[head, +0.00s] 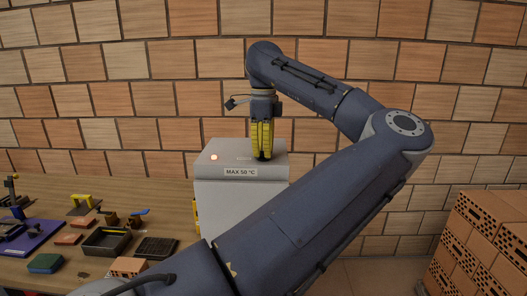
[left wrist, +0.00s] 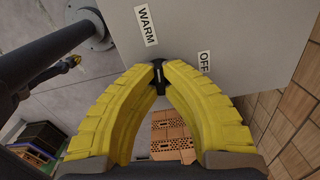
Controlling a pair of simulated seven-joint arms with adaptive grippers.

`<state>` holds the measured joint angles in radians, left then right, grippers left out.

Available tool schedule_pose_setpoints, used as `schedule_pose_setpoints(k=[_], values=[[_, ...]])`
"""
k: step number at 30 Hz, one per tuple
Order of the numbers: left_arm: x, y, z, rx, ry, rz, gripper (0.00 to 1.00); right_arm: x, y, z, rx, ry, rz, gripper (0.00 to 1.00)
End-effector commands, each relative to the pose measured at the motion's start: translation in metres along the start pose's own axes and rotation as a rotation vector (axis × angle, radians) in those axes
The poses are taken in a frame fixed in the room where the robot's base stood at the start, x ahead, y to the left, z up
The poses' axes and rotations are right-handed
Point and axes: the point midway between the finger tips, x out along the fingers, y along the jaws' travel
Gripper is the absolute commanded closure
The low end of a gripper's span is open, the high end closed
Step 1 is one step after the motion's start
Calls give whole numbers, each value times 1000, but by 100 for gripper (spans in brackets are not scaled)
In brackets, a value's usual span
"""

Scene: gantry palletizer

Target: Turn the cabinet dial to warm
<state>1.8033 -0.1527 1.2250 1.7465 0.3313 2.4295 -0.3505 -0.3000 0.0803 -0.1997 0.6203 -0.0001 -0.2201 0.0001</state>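The cabinet (head: 240,195) is a pale grey box with a "MAX 50 °C" label on its front edge. My left gripper (head: 262,155) points down onto its top, yellow fingers close together. In the left wrist view, the black dial (left wrist: 159,76) sits between the two yellow fingertips, which touch it from both sides. Its short white mark runs roughly up and down in the picture. The WARM label (left wrist: 147,25) is above the dial and the OFF label (left wrist: 204,61) is to its right. The fingers hide part of the dial. My right gripper is not in view.
The wooden bench (head: 165,190) at left holds a black tray (head: 106,242), a grid tray (head: 156,248) and a green-blue block (head: 45,263). Stacked bricks (head: 485,240) stand at right. A brick wall is behind.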

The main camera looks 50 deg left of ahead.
Motion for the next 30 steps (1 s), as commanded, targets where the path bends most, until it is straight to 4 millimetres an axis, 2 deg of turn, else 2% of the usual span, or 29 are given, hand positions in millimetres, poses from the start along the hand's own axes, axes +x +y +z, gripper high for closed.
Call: schedule_pose_setpoints(k=[12, 27, 28, 30], values=[[0, 0, 0, -144, 0, 1, 100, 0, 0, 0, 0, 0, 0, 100], [0, 0, 0, -157, 0, 1, 100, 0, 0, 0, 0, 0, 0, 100], [0, 0, 0, -156, 0, 1, 90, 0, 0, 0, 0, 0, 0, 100], [0, 0, 0, -156, 0, 1, 82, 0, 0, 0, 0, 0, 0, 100]])
